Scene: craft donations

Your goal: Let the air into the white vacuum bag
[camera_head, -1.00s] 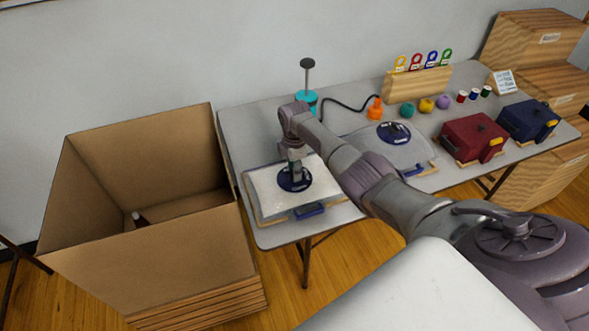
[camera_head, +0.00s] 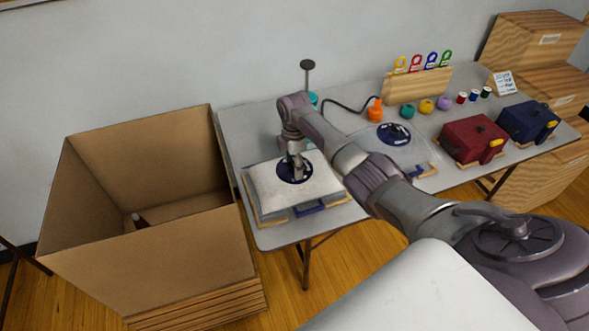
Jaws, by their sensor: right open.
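The white vacuum bag (camera_head: 324,184) lies on a wooden-edged board (camera_head: 276,220) at the table's front left. It looks plump, with a raised, rounded top. A dark blue round valve (camera_head: 283,168) sits on its top, partly hidden by my right gripper. A blue clip or handle (camera_head: 309,208) shows at its front edge. My right gripper (camera_head: 297,178) points down at the valve, open, with its fingertips at or just above it; I cannot tell whether they touch. My left gripper is not in view.
A greyer, flatter bag (camera_head: 418,150) with a blue valve lies to the right, partly behind my arm. A teal pump (camera_head: 313,98) with a hose to an orange nozzle (camera_head: 375,110) stands behind. Red (camera_head: 472,138) and navy (camera_head: 528,120) bundles sit right. A big open carton (camera_head: 150,265) stands left.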

